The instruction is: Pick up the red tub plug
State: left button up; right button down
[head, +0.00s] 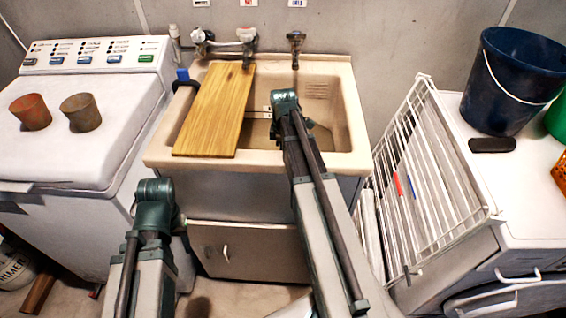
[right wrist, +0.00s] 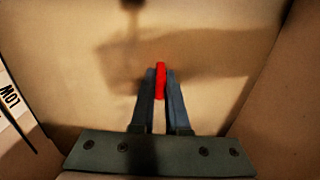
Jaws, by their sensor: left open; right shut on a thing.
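The red tub plug (right wrist: 160,79) shows in the right wrist view as a narrow upright red shape. My right gripper (right wrist: 160,74) is shut on it, with one dark finger on each side. Beige basin surfaces surround them, and I cannot tell whether the plug touches the basin floor. In the head view my right arm reaches into the utility sink (head: 345,110); its own wrist hides the gripper and plug. My left gripper (head: 178,222) is open and empty in front of the sink's left side, mostly hidden behind its arm.
A wooden board (head: 215,110) lies across the sink's left part. A washer (head: 80,150) with two pots stands left. A white wire rack (head: 430,170) leans at right, beside a white machine (head: 520,190) carrying a dark blue bucket (head: 510,85). Faucets (head: 225,42) stand behind the sink.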

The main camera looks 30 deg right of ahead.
jog(key=shift+r, duration=0.1)
notch_tip(320, 180, up, 10)
jog(key=p, duration=1)
